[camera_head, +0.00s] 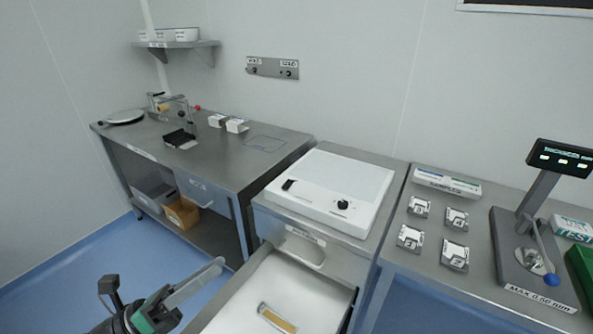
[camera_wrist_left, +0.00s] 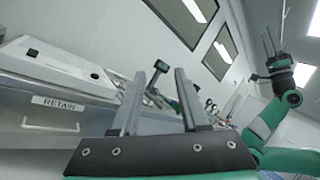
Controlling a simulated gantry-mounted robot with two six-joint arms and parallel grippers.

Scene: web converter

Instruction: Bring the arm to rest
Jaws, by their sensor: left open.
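My left gripper (camera_head: 214,268) comes in at the bottom left of the head view, over the blue floor in front of the benches. Its grey fingers point up and to the right, to the left of the open drawer. In the left wrist view the two fingers of this gripper (camera_wrist_left: 160,76) stand apart with nothing between them. My right arm shows at the right of that view in green and black, raised, with its gripper (camera_wrist_left: 269,42) pointing up. Its fingers are too small to judge. The right arm is out of the head view.
An open drawer (camera_head: 235,309) holds a small yellowish strip (camera_head: 277,318), below a white box (camera_head: 330,190). A steel bench (camera_head: 240,165) stands at left. At right are several labelled metal blocks (camera_head: 410,237) and a gauge stand (camera_head: 538,195). Blue floor (camera_head: 75,275) is clear at left.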

